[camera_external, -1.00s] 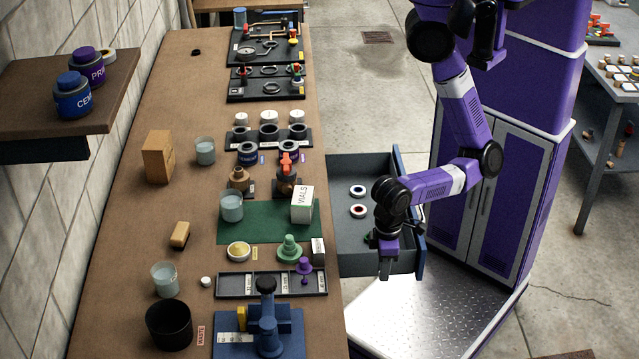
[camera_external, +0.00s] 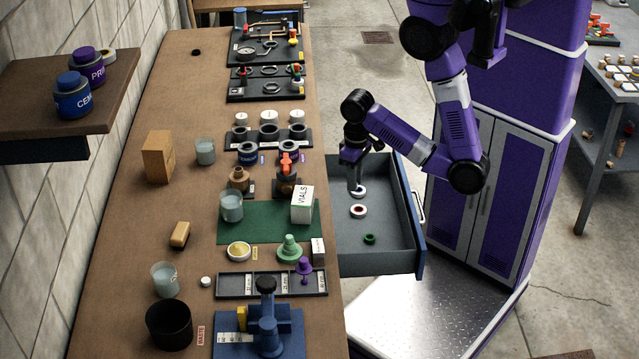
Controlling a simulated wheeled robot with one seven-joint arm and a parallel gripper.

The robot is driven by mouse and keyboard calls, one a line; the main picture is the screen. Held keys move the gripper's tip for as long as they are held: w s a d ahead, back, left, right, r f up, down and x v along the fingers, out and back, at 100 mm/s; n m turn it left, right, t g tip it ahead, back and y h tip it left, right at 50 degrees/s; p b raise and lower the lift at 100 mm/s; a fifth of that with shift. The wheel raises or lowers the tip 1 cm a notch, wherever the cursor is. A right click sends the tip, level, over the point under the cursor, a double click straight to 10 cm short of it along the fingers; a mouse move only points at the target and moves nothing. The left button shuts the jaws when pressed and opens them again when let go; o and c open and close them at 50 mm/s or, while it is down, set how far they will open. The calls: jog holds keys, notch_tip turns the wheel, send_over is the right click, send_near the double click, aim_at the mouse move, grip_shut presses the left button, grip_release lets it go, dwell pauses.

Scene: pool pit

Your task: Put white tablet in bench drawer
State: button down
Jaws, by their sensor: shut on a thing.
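The white tablet (camera_external: 206,281) is a small white disc on the brown bench, right of a clear beaker and left of the compartment tray. The bench drawer (camera_external: 385,262) is pulled open on the bench's right side. Inside it lie a white ring with a dark blue centre (camera_external: 361,191), a white ring with a red-brown centre (camera_external: 358,211) and a small green ring (camera_external: 370,239). My gripper (camera_external: 354,188) reaches down into the far part of the drawer, shut on the dark-blue-centred ring. Its fingers partly hide this ring.
A black waste bin (camera_external: 169,325), a beaker (camera_external: 164,279), a black compartment tray (camera_external: 235,285) and a blue press (camera_external: 267,325) surround the tablet. The white vials box (camera_external: 303,204) stands near the bench edge by the drawer. The drawer's near part is clear.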

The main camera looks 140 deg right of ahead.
aim_at(352, 239)
jog(key=shift+f+b, duration=1)
jog(key=shift+f, duration=0.3)
notch_tip(352, 239, down, 17)
jog(key=shift+f+b, duration=0.1)
jog(key=shift+b, duration=1)
jog(key=c, duration=1.3)
grip_release()
jog(key=shift+f, duration=0.1)
jog(key=shift+o, duration=0.2)
